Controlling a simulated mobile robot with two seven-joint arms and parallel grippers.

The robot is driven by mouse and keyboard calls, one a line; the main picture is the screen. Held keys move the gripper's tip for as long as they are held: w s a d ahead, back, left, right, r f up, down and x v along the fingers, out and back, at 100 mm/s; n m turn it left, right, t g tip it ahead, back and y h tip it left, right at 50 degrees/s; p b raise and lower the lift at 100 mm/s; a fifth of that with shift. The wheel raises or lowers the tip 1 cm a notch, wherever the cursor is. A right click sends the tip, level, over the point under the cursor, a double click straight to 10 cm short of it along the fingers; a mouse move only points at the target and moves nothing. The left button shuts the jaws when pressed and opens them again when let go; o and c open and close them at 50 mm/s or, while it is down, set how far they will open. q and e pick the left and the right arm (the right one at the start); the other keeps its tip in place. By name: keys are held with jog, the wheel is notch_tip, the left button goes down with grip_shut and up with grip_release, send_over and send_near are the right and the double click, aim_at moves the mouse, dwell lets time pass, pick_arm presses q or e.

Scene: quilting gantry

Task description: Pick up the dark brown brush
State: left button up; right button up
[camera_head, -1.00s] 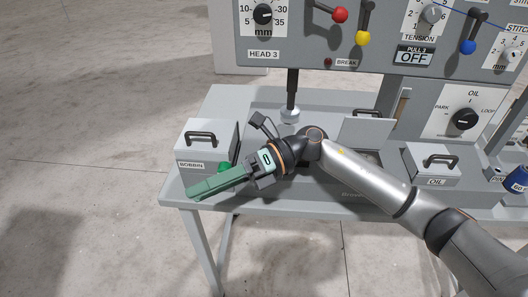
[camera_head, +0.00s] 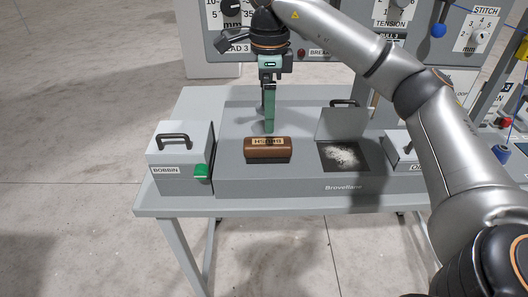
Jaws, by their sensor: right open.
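The dark brown brush (camera_head: 268,156) lies on the grey table unit, with a pale label reading "BRUSH" on its upper part. My right gripper (camera_head: 269,130) points down just behind and above the brush, its green fingers reaching close to it. It is open, and nothing shows between its fingers. Whether the fingertips touch the brush cannot be told from this view. My left gripper is not in view.
The grey bobbin box (camera_head: 180,150) with a black handle and green knob stands left of the brush. An open bin with pale lint (camera_head: 342,156) is to the right, its lid raised. The oil box (camera_head: 400,148) is partly behind my arm. The control panel (camera_head: 312,40) stands behind.

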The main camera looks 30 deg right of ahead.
aim_at(268, 141)
notch_tip(268, 141, down, 10)
jog(key=shift+w+r, duration=0.15)
jog(key=shift+r, duration=0.1)
dwell(0.3)
grip_shut()
dwell(0.6)
